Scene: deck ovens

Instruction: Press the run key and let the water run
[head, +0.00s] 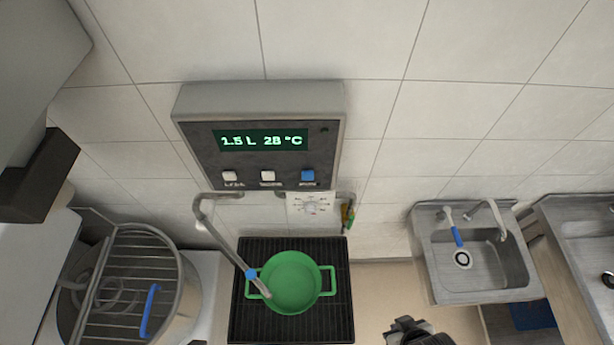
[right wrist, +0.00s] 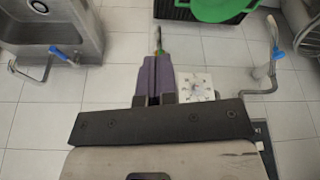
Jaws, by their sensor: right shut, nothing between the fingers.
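A grey control box (head: 258,98) on the wall has a lit display (head: 262,140) reading "1.5 L 28 °C". Below it are two white keys (head: 229,176) (head: 267,176) and a blue key (head: 308,176); their labels are too small to read. A bent metal spout (head: 228,245) with a blue ring hangs over a green pot (head: 293,283). I see no stream of water. My right gripper (head: 403,325) is at the bottom of the head view, below and right of the keys, apart from them. Its fingers (right wrist: 155,65) are shut and empty in the right wrist view.
The pot stands on a black grate (head: 343,300). A white dial card (head: 312,206) and a small hanging fitting (head: 347,216) are under the box. A sink (head: 435,275) is at right, a large round vessel (head: 185,300) at left. The wall right of the box is clear.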

